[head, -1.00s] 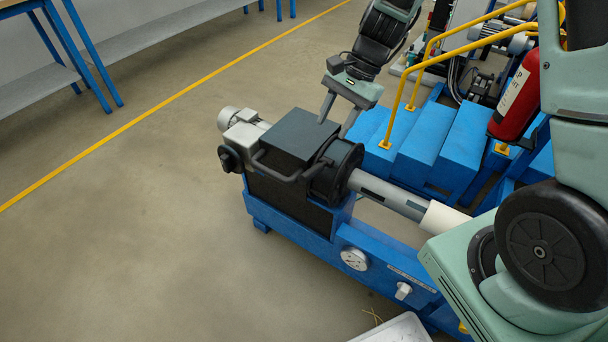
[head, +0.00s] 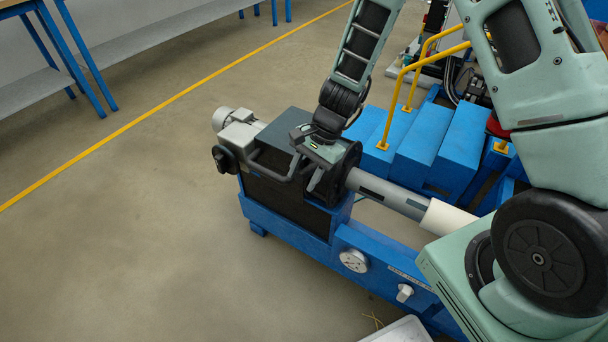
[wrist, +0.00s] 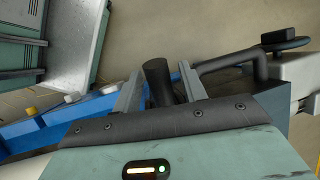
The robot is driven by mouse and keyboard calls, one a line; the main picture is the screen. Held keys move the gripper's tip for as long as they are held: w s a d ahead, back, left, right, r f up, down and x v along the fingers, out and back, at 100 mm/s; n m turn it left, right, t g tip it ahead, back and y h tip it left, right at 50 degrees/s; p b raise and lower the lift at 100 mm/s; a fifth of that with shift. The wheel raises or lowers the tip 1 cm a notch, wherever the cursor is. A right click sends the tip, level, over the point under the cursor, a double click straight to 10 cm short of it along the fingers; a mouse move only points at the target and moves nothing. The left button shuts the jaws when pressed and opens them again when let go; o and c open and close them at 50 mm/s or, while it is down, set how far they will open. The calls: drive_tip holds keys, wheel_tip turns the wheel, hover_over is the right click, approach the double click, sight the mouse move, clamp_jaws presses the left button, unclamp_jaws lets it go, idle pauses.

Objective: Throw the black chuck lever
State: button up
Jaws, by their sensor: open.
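The black chuck lever (wrist: 157,84) shows in the wrist view as a dark, round-ended grip. It stands between the two fingers of my gripper (wrist: 161,74). The fingers are apart, with the grip nearer the left one; I cannot tell whether either touches it. In the head view my gripper (head: 316,182) points down at the chuck end of the black headstock (head: 262,158), beside the dark round chuck (head: 347,165). There my gripper and wrist hide the lever's grip.
A bent dark bar (wrist: 228,62) runs along the headstock close to my right finger. A black handwheel (head: 222,158) is at its far end. A grey shaft (head: 388,193) extends right from the chuck. Blue steps with yellow rails (head: 388,125) stand behind. Floor to the left is clear.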

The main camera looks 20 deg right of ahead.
sight(311, 166)
clamp_jaws()
drive_tip(key=shift+r, duration=0.1)
drive_tip(key=p, duration=0.1)
drive_tip(key=r+g+y+p, duration=0.1)
drive_tip(key=d+r+y+p, duration=0.1)
drive_tip(key=shift+w+r, duration=0.2)
drive_tip(key=shift+w, duration=0.15)
drive_tip(key=shift+w+d+r+m+g+y+p, duration=0.15)
drive_tip(key=shift+w+d+r+g+y+p, duration=0.1)
drive_tip(key=shift+d+r+g+y+p, duration=0.25)
drive_tip(key=shift+w+d+r+m+g+y+p, duration=0.2)
drive_tip(key=shift+w+r+g+y+p, duration=0.15)
drive_tip(key=shift+y+p, duration=0.3)
drive_tip(key=d+y, duration=0.1)
drive_tip(key=w+d+r+g+y, duration=0.1)
drive_tip(key=y, duration=0.1)
drive_tip(key=shift+w+d+r+g, duration=0.1)
drive_tip(key=shift+d+r+g, duration=0.05)
drive_tip(key=shift+r+g, duration=0.1)
drive_tip(key=shift+w+d+r+m+g+y+b, duration=0.2)
drive_tip(key=shift+w+d+g+y+b, duration=0.2)
drive_tip(key=shift+d+y+b, duration=0.3)
drive_tip(key=shift+w+d+r+m+g+y+b, duration=0.15)
drive_tip(key=shift+w+d+m+g+y+b, duration=0.25)
drive_tip(key=shift+y, duration=0.55)
drive_tip(key=shift+w+d+r+m+g+y+b, duration=0.1)
drive_tip(key=shift+w+d+r+g+y+b, duration=0.15)
drive_tip(key=shift+w+d+y+b, duration=0.4)
drive_tip(key=shift+s+d, duration=0.15)
drive_tip(key=shift+s, duration=0.05)
